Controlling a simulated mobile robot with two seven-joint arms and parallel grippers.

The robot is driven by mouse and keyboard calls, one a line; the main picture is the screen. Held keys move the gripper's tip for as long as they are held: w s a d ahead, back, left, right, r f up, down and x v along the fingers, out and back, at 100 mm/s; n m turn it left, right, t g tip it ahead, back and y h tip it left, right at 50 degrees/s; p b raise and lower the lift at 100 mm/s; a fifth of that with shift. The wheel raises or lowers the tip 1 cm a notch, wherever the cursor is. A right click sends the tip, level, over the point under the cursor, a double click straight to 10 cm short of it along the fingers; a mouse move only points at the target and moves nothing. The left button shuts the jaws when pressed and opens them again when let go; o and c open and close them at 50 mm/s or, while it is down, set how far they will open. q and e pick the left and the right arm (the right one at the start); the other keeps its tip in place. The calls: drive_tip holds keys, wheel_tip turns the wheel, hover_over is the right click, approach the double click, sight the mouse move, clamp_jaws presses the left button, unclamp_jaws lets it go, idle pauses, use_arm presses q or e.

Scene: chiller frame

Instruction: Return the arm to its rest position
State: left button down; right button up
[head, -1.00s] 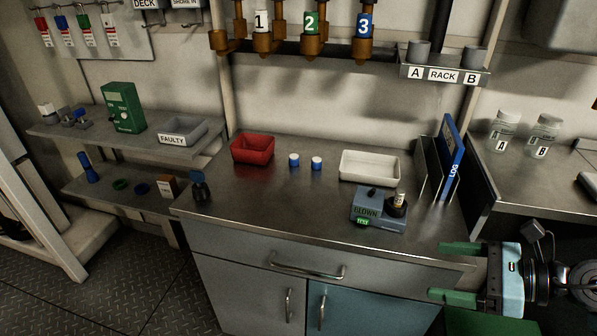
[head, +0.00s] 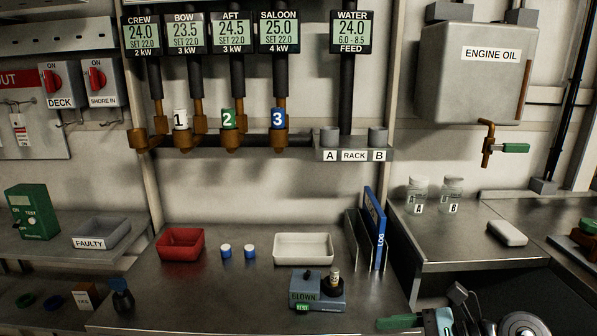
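My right gripper (head: 400,322) is at the bottom right of the head view, in front of the counter. One green finger shows, lying out by the upper edge of the gripper body; the other finger is below the picture. The gripper looks open, and nothing shows held by the visible finger. My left gripper is not in view.
The steel counter (head: 220,290) holds a red bin (head: 181,258), two blue-and-white caps or fuses (head: 226,252), a white tray (head: 303,261), a tester marked BLOWN (head: 305,295) and an upright blue LOG binder (head: 375,230). Jars A (head: 417,203) and B (head: 452,205) stand on the right counter.

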drive_tip(key=s+a+f+m+t+y, duration=0.4)
drive_tip(key=s+f+m+t, duration=0.2)
drive_tip(key=m, duration=0.8)
drive_tip(key=s+d+f+m+t+h, duration=0.35)
drive_tip(key=f+m+h, duration=0.2)
drive_tip(key=m, duration=0.45)
drive_tip(key=s+d+f+m+t+h, duration=0.2)
drive_tip(key=s+f+m+h, duration=0.4)
drive_tip(key=m, duration=0.4)
drive_tip(key=s+d+f+m+g+h, duration=0.15)
drive_tip(key=s+f+m+g, duration=0.25)
drive_tip(key=s+f+m, duration=0.55)
drive_tip(key=s+d+f+m+g+h, duration=0.1)
drive_tip(key=s+f+m+g+h, duration=0.3)
drive_tip(key=s, duration=1.1)
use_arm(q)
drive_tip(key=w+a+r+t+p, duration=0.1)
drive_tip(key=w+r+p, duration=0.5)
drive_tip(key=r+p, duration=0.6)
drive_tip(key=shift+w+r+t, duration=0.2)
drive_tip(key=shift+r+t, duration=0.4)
use_arm(e)
drive_tip(key=w+r+t+y, duration=0.1)
drive_tip(key=w+r, duration=0.5)
drive_tip(key=r, duration=0.6)
drive_tip(key=shift+d+m+t, duration=0.35)
drive_tip(key=shift+d+m, duration=0.05)
drive_tip(key=shift+m, duration=0.05)
